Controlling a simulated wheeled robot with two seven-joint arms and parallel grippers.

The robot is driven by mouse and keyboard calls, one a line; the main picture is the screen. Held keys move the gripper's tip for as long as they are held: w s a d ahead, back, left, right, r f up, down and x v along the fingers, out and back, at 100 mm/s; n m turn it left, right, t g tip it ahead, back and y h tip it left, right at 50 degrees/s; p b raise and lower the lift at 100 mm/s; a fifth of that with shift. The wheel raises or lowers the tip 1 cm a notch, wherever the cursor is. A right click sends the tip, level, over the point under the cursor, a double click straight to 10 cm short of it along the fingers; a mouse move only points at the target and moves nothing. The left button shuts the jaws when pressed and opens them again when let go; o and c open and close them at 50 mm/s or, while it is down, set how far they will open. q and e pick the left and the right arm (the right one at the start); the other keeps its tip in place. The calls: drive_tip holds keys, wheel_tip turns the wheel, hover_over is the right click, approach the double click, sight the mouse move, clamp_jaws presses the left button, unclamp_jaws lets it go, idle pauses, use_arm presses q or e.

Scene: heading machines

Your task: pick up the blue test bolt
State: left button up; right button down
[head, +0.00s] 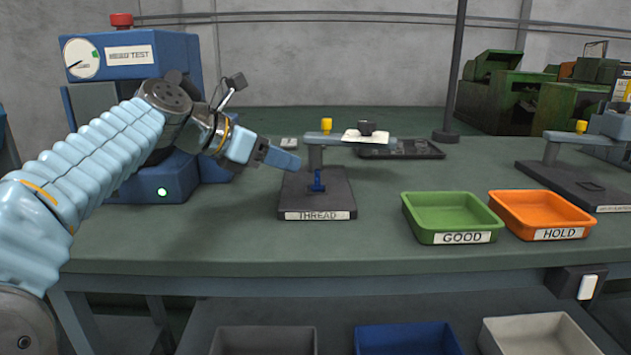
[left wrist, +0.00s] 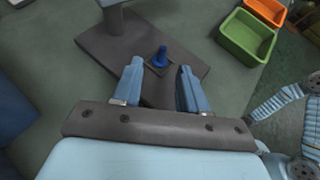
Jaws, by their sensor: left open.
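The blue test bolt (head: 317,182) stands upright on the dark base plate (head: 290,204) of the THREAD stand. In the left wrist view the bolt (left wrist: 160,57) sits on a small square patch of the plate, ahead of and between the fingers. My left gripper (head: 280,157) is open and empty, to the left of the bolt and a little above it in the head view. In the left wrist view its two fingers (left wrist: 160,82) are apart, with the bolt beyond their tips. My right gripper does not show clearly in either view.
The THREAD stand's post and arm (head: 316,150) rise behind the bolt. A green GOOD tray (head: 450,225) and an orange HOLD tray (head: 545,221) are to the right. A blue test machine (head: 150,60) stands at left. The bench front (head: 240,245) is clear.

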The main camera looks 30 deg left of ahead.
sight(316, 170)
use_arm(q)
drive_tip(key=x, duration=0.5)
drive_tip(key=shift+w+d+f, duration=0.1)
drive_tip(key=shift+w+f, duration=0.1)
drive_tip(key=shift+w, duration=0.05)
drive_tip(key=x, duration=0.5)
drive_tip(key=shift+d+r, duration=0.1)
drive_tip(key=shift+d, duration=0.2)
drive_tip(key=shift+c, duration=0.2)
clamp_jaws()
